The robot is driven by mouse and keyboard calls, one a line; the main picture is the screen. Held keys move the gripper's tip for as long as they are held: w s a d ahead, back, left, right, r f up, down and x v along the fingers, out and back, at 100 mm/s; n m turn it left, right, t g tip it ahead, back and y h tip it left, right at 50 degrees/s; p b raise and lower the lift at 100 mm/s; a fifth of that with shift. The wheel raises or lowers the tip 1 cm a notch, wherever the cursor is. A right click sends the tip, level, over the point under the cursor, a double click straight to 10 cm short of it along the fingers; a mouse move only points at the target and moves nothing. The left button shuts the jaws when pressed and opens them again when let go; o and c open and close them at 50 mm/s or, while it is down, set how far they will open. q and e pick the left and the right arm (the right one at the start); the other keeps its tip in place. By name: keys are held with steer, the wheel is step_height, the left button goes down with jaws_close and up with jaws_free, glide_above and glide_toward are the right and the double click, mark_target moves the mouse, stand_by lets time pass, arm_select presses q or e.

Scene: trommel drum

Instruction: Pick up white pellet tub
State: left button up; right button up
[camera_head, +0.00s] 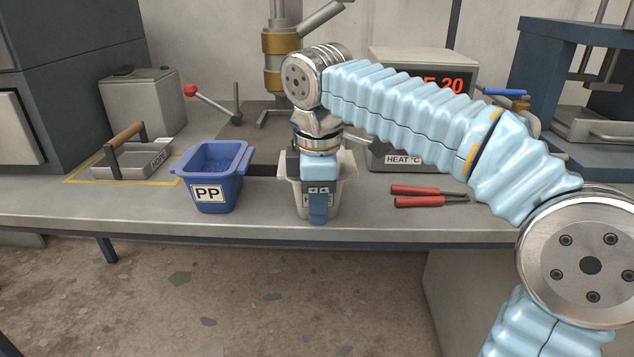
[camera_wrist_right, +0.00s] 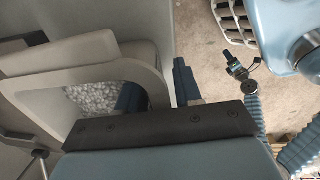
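The white pellet tub (camera_head: 345,174), pale grey-white with a flared rim, stands upright on the front of the bench, right of the blue tub. My right gripper (camera_head: 318,205) points down over its front wall and covers most of its label. In the right wrist view the tub (camera_wrist_right: 110,72) holds whitish pellets. One finger of the right gripper (camera_wrist_right: 160,90) is inside the tub and the other is outside, with the front wall between them. Whether both fingers press on the wall cannot be told. My left gripper is not in view.
A blue tub marked PP (camera_head: 210,185) stands just left. A grey tray with a wooden handle (camera_head: 125,160) is farther left. Red-handled pliers (camera_head: 415,196) lie to the right. A heater box (camera_head: 400,160) and a press column (camera_head: 280,75) stand behind. The bench's front edge is close.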

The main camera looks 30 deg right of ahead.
jaws_close()
stand_by(0.3)
